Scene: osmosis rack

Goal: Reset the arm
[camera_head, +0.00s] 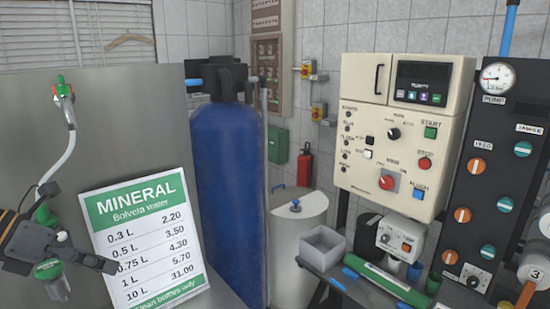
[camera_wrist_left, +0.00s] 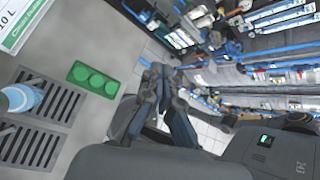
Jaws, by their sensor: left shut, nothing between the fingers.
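My left gripper (camera_head: 110,265) comes in at the lower left of the head view, in front of the mineral water price sign (camera_head: 145,240). Its dark fingers also show in the left wrist view (camera_wrist_left: 157,72), closed together with nothing between them. The gripper is beside the sign's left edge; whether it touches the sign I cannot tell. My right gripper is in neither view.
A tap (camera_head: 64,90) with a pipe stands above the gripper. A blue tank (camera_head: 228,150) is behind the sign. A control box (camera_head: 400,130) is at right. The wrist view shows a green tray (camera_wrist_left: 92,78) and drip grates (camera_wrist_left: 40,115).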

